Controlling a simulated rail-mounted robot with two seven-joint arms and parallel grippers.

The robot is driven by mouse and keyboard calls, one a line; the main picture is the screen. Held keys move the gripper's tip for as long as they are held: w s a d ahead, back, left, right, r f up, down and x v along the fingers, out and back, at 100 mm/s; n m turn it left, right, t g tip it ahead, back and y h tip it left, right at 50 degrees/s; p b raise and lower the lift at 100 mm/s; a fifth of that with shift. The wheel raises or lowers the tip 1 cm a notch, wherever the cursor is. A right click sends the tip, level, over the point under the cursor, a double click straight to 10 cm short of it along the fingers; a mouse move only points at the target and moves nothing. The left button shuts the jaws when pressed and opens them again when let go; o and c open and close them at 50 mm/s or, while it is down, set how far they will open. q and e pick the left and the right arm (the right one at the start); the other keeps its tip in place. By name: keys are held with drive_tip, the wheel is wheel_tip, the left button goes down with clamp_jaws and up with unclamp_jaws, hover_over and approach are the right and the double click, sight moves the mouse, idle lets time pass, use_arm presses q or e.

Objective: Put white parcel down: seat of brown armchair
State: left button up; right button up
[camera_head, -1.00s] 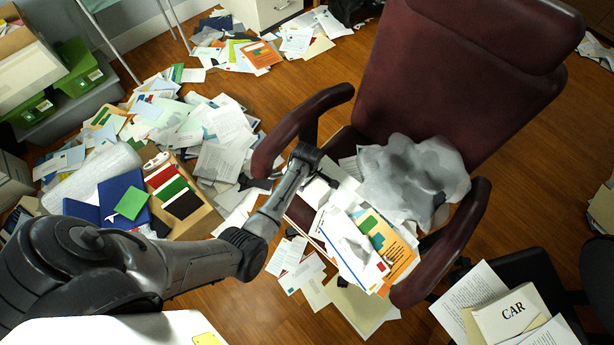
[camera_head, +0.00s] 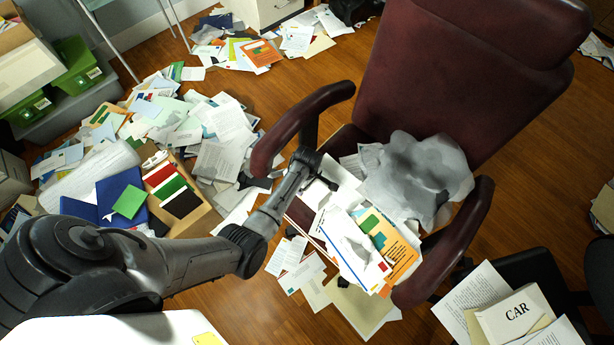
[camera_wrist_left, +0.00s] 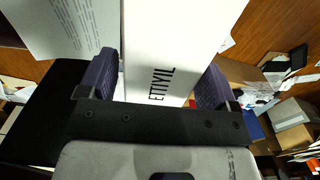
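In the left wrist view, a white parcel (camera_wrist_left: 175,40) with dark lettering stands between the two purple fingers of my left gripper (camera_wrist_left: 160,75). I cannot pick out the parcel clearly there. The armchair's seat is largely covered by loose papers (camera_head: 395,250) and a grey-white crumpled bag-like thing (camera_head: 415,175). My right gripper is not in view.
The armchair has a left armrest (camera_head: 300,120) and a right armrest (camera_head: 455,240). A black chair at the lower right holds papers and a white box marked CAR (camera_head: 515,310). Papers (camera_head: 220,160) litter the wooden floor. Green bins (camera_head: 80,75) stand at the upper left.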

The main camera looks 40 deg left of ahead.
use_arm(q)
drive_tip(key=shift+o, duration=0.7)
wheel_tip(320, 180, up, 11)
drive_tip(key=p, duration=0.5)
drive_tip(key=s+d+r+m+t, duration=0.1)
drive_tip(key=s+d+r+m, duration=0.1)
drive_tip(key=s+r+m, duration=0.2)
drive_tip(key=s+d+r+m+t, duration=0.1)
drive_tip(key=s+d+r+m, duration=0.2)
drive_tip(key=s+m, duration=0.6)
drive_tip(key=s+d+r+m+t, duration=0.1)
drive_tip(key=s+r+m, duration=0.5)
drive_tip(key=s, duration=0.6)
drive_tip(key=shift+s+d+m+t, duration=0.3)
drive_tip(key=shift+d+m, duration=0.1)
drive_tip(key=shift+d, duration=0.5)
